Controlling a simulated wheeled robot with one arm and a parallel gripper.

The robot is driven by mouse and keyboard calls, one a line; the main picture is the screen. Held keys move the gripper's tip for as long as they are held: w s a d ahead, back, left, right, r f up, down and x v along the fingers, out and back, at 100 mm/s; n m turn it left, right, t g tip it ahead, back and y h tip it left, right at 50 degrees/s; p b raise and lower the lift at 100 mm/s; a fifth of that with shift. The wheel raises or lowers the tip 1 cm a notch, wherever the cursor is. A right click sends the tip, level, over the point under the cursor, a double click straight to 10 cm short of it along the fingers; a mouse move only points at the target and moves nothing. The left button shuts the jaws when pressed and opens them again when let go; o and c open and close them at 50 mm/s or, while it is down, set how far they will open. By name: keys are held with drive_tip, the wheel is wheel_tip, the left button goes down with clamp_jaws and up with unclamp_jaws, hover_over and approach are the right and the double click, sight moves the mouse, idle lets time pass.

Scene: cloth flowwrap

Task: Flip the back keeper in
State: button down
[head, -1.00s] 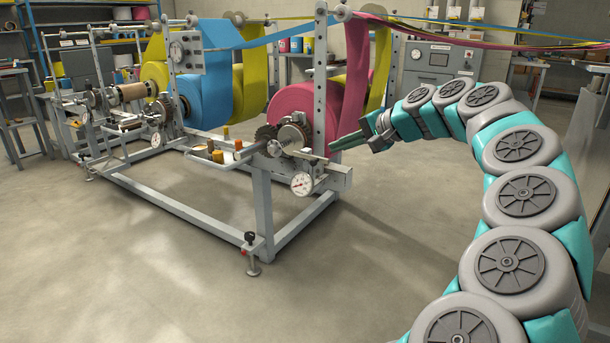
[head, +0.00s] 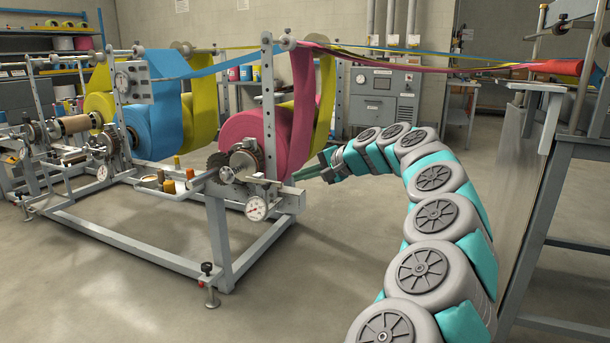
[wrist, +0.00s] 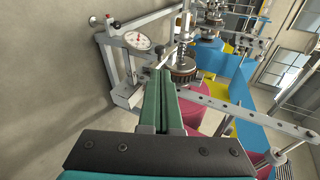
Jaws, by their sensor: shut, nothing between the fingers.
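The pink roll (head: 250,132) hangs on a shaft at the near end of the grey machine frame (head: 217,235). The shaft end (head: 232,173) has a toothed wheel and a flat pale bar (head: 262,181) beside it. Which small part is the back keeper, I cannot tell. My gripper (head: 299,177) points left at this end, close to the frame's end block, just below and right of the pink roll. In the wrist view its green fingers (wrist: 161,74) lie together, empty, with the tips near a dark clamp piece (wrist: 160,52). Contact cannot be told.
A dial gauge (head: 257,208) hangs just left of my fingertips. Blue (head: 150,130) and yellow (head: 205,108) rolls stand further back. A pink web (head: 400,63) runs rightward above my arm. A perforated post (head: 268,90) rises beside the pink roll. Open floor lies in front.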

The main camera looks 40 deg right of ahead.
sight(268, 186)
drive_tip(key=x, duration=1)
drive_tip(key=shift+a, duration=0.1)
drive_tip(key=w, duration=0.1)
drive_tip(key=w+a+p, duration=0.1)
drive_tip(key=w, duration=0.1)
drive_tip(key=w+a+p, duration=0.1)
drive_tip(key=w, duration=0.1)
drive_tip(key=shift+w+a, duration=0.15)
drive_tip(key=shift+w, duration=0.05)
drive_tip(key=shift+s+r, duration=0.25)
drive_tip(key=shift+s, duration=0.05)
drive_tip(key=v, duration=1.3)
drive_tip(key=shift+s+d, duration=0.2)
drive_tip(key=shift+d, duration=0.05)
